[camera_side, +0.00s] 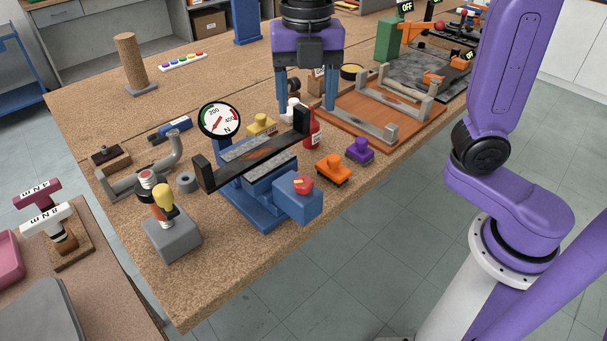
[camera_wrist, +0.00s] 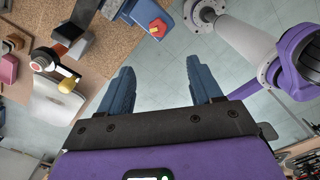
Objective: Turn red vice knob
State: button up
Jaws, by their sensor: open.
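The blue vice (camera_side: 258,210) stands near the table's front edge, with a dark flat bar (camera_side: 255,158) lying over it. Its red knob (camera_side: 303,184) is on the blue block at the vice's right end. In the wrist view the red knob (camera_wrist: 157,28) shows beyond my fingertips, roughly in line with the gap between them. My gripper (camera_side: 305,108) has two blue fingers spread wide with nothing between them. It hangs behind and above the vice, apart from the knob. The wrist view also shows my gripper (camera_wrist: 160,68) open.
A round dial (camera_side: 219,120) stands behind the vice. A red bottle (camera_side: 311,132), an orange button block (camera_side: 333,169) and a purple one (camera_side: 358,150) stand to its right. A grey box with a yellow knob (camera_side: 172,235) is at left. The floor in front is clear.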

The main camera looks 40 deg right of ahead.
aim_at(303, 182)
jog(key=f, duration=1.7)
jog(key=shift+w+a+f, duration=0.1)
jog(key=shift+w, duration=0.1)
jog(key=c, duration=1)
